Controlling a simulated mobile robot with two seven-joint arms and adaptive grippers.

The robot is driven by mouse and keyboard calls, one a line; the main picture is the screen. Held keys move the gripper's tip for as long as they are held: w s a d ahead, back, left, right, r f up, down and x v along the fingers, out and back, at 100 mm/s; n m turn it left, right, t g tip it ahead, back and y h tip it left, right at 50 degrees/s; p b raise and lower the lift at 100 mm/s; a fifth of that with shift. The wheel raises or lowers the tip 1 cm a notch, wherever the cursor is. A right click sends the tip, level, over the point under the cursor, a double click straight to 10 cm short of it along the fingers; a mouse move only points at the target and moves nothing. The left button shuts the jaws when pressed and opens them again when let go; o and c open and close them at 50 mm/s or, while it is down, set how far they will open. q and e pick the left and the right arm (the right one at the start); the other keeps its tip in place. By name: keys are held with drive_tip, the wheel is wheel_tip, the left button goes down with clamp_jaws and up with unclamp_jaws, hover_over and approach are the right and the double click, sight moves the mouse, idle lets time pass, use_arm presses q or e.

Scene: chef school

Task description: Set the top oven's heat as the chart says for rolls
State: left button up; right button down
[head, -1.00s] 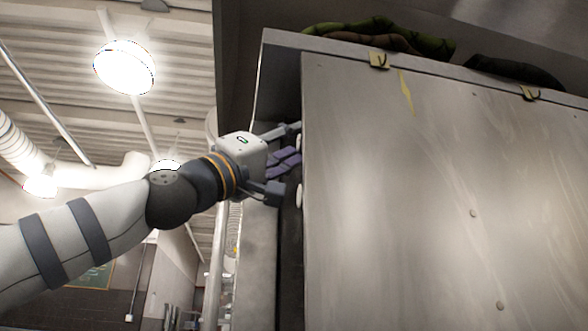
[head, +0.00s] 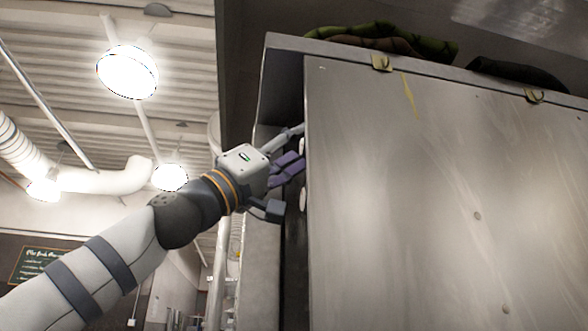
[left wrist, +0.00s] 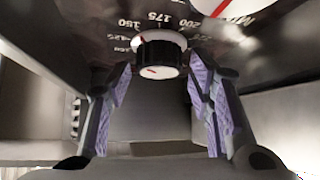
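My left gripper (head: 296,168) is at the narrow dark front of the large steel oven unit (head: 420,190), beside two pale knobs, one of them this lower knob (head: 302,199). A second white knob (left wrist: 218,6) shows at the top edge. My right gripper is out of view.
A green board with writing (head: 32,264) hangs at the lower left, too small to read. Dark green and black bundles (head: 385,40) lie on top of the unit. Lamps (head: 128,72) and ducts are overhead. Open room lies left of the unit.

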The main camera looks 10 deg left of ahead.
use_arm(q)
drive_tip(key=v, duration=1.2)
